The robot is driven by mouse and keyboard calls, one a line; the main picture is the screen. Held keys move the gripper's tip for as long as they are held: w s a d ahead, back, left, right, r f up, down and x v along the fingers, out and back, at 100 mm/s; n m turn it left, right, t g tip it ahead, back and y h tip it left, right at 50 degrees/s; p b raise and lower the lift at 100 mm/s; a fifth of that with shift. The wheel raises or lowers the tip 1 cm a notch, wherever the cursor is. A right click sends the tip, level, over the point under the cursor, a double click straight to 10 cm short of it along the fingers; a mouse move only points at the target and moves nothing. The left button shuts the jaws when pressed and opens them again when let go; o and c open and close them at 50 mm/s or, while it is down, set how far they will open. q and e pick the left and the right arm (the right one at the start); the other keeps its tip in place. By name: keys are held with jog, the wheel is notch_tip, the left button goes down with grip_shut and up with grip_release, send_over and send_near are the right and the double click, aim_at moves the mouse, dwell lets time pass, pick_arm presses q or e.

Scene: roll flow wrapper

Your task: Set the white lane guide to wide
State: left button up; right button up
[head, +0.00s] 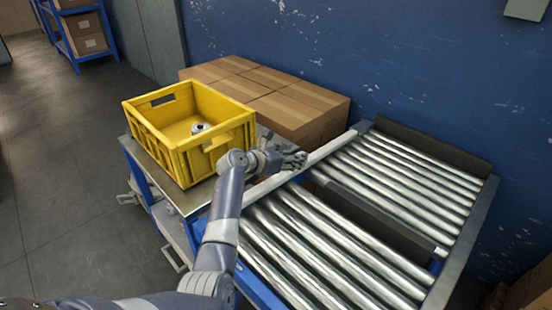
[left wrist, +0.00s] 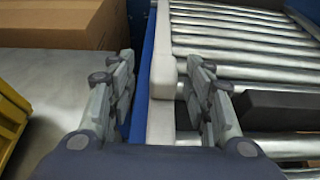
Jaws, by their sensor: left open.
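The white lane guide (head: 318,154) is a long pale bar along the left side of the roller conveyor. In the left wrist view the guide (left wrist: 161,75) runs away from me between my fingers. My left gripper (head: 295,160) is at the guide, near its middle. In the left wrist view the gripper (left wrist: 165,85) is open, with one finger on each side of the guide. The right finger is close to the guide's side; I cannot tell whether it touches. My right gripper is not in view.
A yellow crate (head: 150,125) with a small white item inside stands on a metal cart left of the conveyor. Cardboard boxes (head: 300,106) are stacked behind it. Steel rollers (head: 400,180) and a dark crossbar (head: 375,222) lie right of the guide. A blue wall closes the back.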

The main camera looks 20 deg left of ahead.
aim_at(274, 178)
pick_arm(q)
jog(key=v, duration=0.8)
jog(key=shift+a, duration=0.15)
